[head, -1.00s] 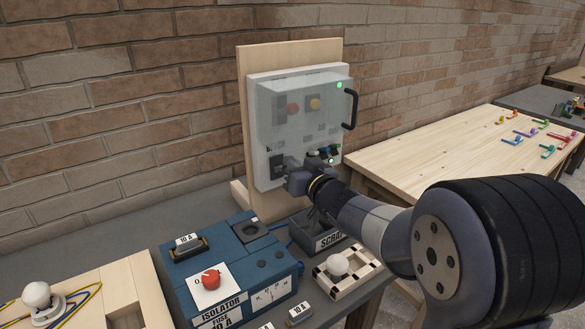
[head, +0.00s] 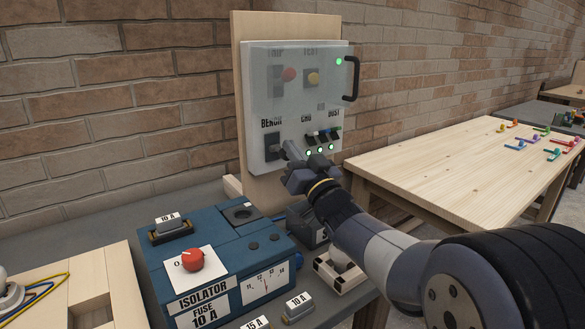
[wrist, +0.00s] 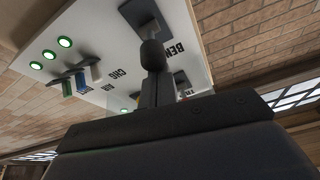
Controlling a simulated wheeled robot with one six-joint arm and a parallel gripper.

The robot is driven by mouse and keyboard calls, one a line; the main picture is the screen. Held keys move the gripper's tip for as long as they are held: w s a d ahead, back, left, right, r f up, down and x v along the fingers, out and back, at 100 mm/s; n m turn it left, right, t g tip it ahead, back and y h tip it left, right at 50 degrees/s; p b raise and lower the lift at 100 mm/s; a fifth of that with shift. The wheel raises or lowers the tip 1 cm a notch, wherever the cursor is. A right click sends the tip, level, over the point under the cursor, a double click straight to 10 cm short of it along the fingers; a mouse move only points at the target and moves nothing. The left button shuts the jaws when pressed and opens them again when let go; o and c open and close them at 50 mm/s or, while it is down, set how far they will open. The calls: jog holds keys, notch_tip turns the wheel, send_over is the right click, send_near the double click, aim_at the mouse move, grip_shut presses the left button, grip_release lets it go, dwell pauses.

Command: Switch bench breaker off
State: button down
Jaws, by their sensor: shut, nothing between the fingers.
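The switch panel (head: 258,170) is a white box on a wooden board. The bench breaker (head: 271,143), a dark switch under the label BENCH, is at its lower left; it also shows in the wrist view (wrist: 141,14). My gripper (head: 287,147) is shut and empty, its tip just right of the breaker in the head view.
Several small breakers (head: 322,136) with green lights (head: 320,150) sit right of the bench breaker. A clear cover with a black handle (head: 351,78) is over the upper switches. The blue isolator box (head: 222,250) stands below on the bench. A wooden table (head: 450,155) is at right.

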jog(key=shift+f+b, duration=1.35)
jog(key=shift+b, duration=1)
jog(key=shift+f, duration=0.1)
jog(key=shift+f+b, duration=0.3)
jog(key=shift+f, duration=0.15)
jog(key=v, duration=1)
jog(key=shift+s+d+r+t, duration=0.2)
jog(key=shift+s+d+t, duration=0.1)
jog(key=shift+s, duration=0.1)
jog(key=shift+a, duration=0.1)
